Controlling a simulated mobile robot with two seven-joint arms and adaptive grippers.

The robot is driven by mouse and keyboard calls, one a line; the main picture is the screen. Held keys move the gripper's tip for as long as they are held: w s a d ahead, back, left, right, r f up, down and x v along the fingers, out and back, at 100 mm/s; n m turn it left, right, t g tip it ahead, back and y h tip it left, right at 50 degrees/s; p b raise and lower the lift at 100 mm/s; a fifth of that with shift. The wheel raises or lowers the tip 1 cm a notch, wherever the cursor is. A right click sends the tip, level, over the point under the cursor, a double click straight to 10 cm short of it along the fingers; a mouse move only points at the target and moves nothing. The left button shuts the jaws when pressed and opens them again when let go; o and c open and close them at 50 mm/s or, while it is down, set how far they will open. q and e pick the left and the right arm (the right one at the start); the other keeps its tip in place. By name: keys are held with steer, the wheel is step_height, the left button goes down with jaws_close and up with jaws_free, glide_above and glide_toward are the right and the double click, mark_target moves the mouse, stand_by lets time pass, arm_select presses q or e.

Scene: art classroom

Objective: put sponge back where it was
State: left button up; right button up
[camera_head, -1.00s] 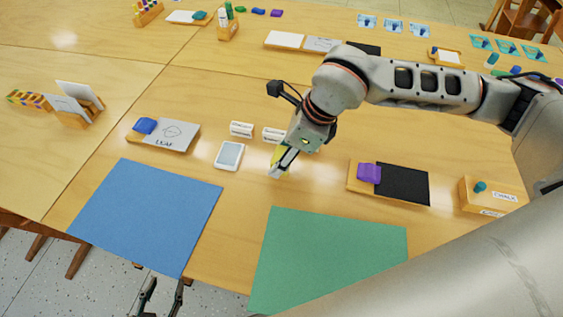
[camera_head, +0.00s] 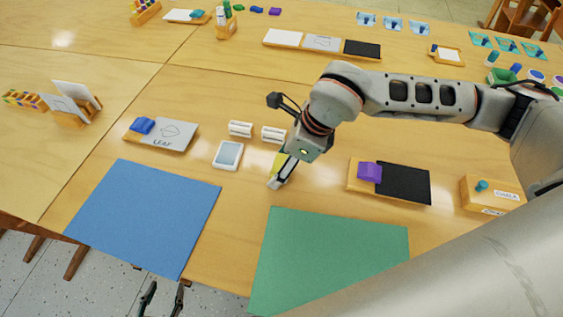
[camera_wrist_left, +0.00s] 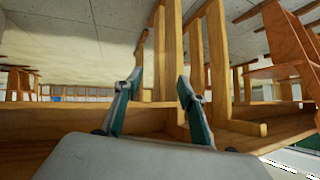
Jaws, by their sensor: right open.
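My right gripper (camera_head: 277,184) points down at the table between the white tablet-like device and the purple block. It is open. A small yellow piece (camera_head: 279,160), possibly the sponge, shows right behind its fingers; the gripper hides much of it, and I cannot tell whether they touch. A blue block (camera_head: 142,125) sits on the wooden tray with the grey LEAF card (camera_head: 172,136). A purple block (camera_head: 369,171) sits on a wooden tray beside a black panel (camera_head: 404,183). My left gripper (camera_head: 163,300) is low, off the table's front edge; its fingers are apart and empty in the left wrist view (camera_wrist_left: 160,95).
A blue sheet (camera_head: 145,215) and a green sheet (camera_head: 330,255) lie at the front. The white device (camera_head: 228,155) and two white holders (camera_head: 240,129) stand left of my right gripper. A chalk box (camera_head: 490,194) is at right.

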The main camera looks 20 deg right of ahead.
steer(key=p+v, duration=0.2)
steer(key=v, duration=1)
steer(key=shift+r, duration=0.2)
